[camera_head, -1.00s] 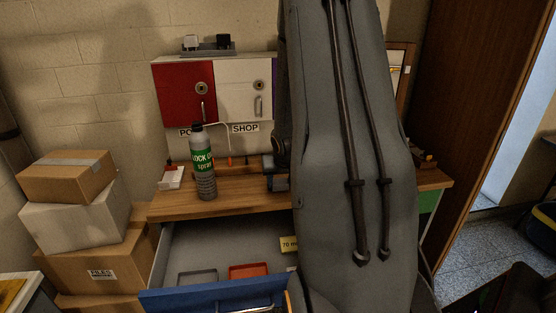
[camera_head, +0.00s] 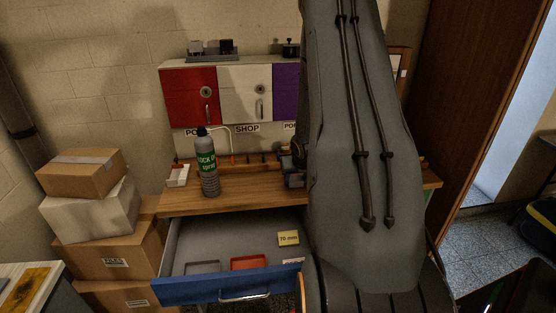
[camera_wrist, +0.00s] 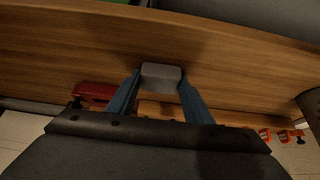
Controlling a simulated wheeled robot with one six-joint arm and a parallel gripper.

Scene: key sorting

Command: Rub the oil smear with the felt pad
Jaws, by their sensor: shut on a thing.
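My gripper (camera_wrist: 155,92) shows in the wrist view with its two blue fingers shut on a grey block, which looks like the felt pad (camera_wrist: 161,76). The pad is in front of the wooden bench top (camera_wrist: 60,45); I cannot tell whether it touches the wood. I cannot make out the oil smear for certain; the wood around the pad looks darker, which may be shadow. In the head view my arm hides the gripper, the pad and the right part of the bench.
Stacked boxes (camera_head: 110,242) stand at the left. Red, white and purple cabinets (camera_head: 246,95) are behind. A red object (camera_wrist: 95,92) shows in the wrist view.

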